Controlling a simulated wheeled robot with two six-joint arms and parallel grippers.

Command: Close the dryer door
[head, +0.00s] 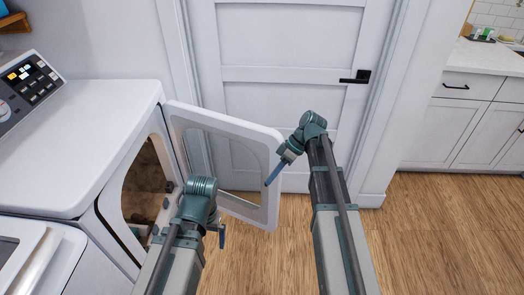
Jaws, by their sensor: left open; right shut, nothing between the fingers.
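The white dryer (95,125) stands at the left. Its door (258,140), a white frame around a window, is swung wide open from the far side of the round opening (142,185). The inside looks brown and dim. My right gripper (274,173) is shut and empty, its blue fingers at the free outer edge of the door; I cannot tell whether they touch it. My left gripper (221,236) is in front of the opening, near the door's lower part. Its fingers are mostly hidden behind its wrist, and it holds nothing I can see.
A second white appliance (40,250) sits at the lower left, beside the dryer. A closed white room door (285,45) with a black handle is behind the dryer door. White cabinets (465,125) stand at the right. Wooden floor (430,225) is clear at the right.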

